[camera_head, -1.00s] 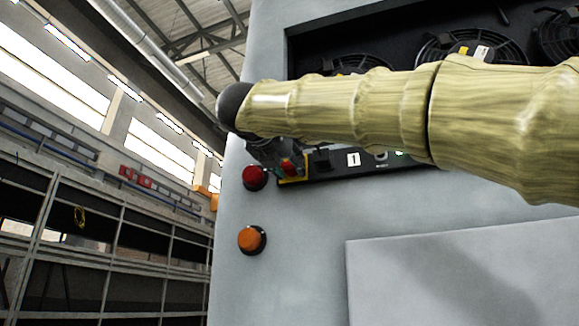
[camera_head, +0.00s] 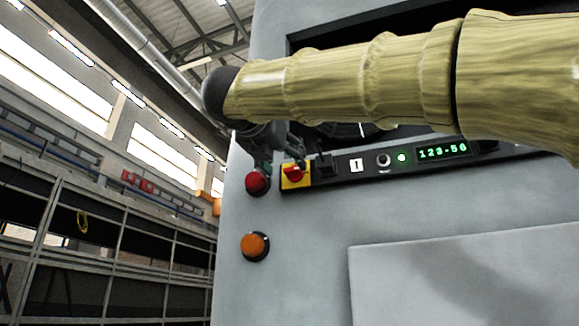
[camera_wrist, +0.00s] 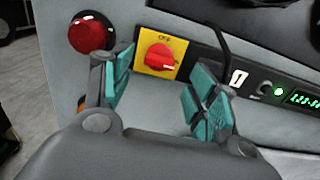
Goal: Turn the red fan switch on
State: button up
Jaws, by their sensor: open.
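The red fan switch (camera_head: 293,174) is a red rotary knob on a yellow square plate at the left end of a black control strip. In the wrist view the knob (camera_wrist: 161,57) shows between my gripper's fingers, with a marking above it that looks like "OFF". My gripper (camera_wrist: 157,88) is open, its two teal-padded fingers apart on either side of the knob and not visibly touching it. In the head view my gripper (camera_head: 275,155) is at the switch's upper left, partly hidden behind my sleeved arm.
A red round button (camera_head: 257,182) sits just left of the switch, close to my left finger. An orange button (camera_head: 254,246) is below it. The strip (camera_head: 345,170) carries a black lever, a green light and a green display (camera_head: 443,150). Shelving stands far left.

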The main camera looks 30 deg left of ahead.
jog(key=v, duration=0.7)
jog(key=shift+s, duration=0.1)
dwell(0.5)
